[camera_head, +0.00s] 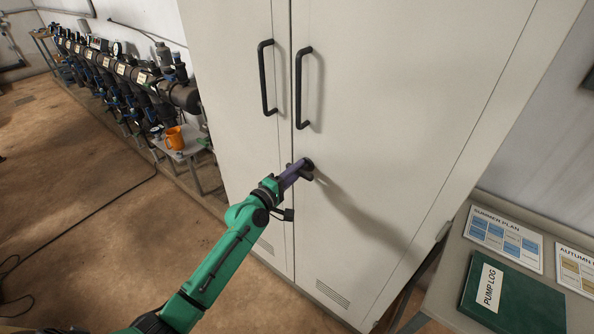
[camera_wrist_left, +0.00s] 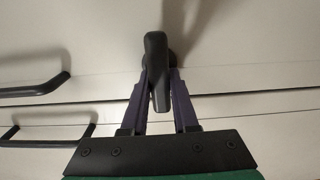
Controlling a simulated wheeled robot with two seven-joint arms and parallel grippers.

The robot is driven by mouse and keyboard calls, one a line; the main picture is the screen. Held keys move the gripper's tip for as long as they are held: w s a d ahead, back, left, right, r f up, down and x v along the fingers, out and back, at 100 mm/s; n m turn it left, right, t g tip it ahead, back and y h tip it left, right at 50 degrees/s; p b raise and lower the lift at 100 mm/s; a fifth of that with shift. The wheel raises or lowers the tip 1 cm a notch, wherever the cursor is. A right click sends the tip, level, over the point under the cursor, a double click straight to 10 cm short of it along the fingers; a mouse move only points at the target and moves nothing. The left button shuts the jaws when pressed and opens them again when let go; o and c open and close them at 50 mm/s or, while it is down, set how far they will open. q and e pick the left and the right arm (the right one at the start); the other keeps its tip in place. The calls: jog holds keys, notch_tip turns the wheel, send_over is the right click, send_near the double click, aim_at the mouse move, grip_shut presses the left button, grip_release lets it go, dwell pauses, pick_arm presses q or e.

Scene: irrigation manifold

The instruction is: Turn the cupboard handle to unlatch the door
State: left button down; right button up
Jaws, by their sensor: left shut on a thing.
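The cupboard (camera_head: 390,100) is tall and pale, with two doors that meet at a vertical seam and look closed. A small dark turning handle (camera_head: 306,168) sits on the right door beside the seam, below the long pull bars. My left gripper (camera_head: 299,172) reaches it from the lower left. In the left wrist view the dark handle (camera_wrist_left: 157,70) stands between the two purple fingers of my left gripper (camera_wrist_left: 160,92), which are shut on it. The fingers hide part of the handle in the head view. My right gripper is in neither view.
Two black pull bars (camera_head: 267,78) and (camera_head: 303,88) are above the handle. At right, a table (camera_head: 450,262) bears a green pump log (camera_head: 512,300) and plan sheets. Open floor lies at lower left.

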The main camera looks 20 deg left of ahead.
pick_arm(q)
jog(key=c, duration=0.7)
grip_release()
jog(key=b+v, duration=0.3)
jog(key=v, duration=1.1)
jog(key=shift+s+a, duration=0.1)
jog(key=shift+s, duration=0.15)
jog(key=shift+f, duration=0.1)
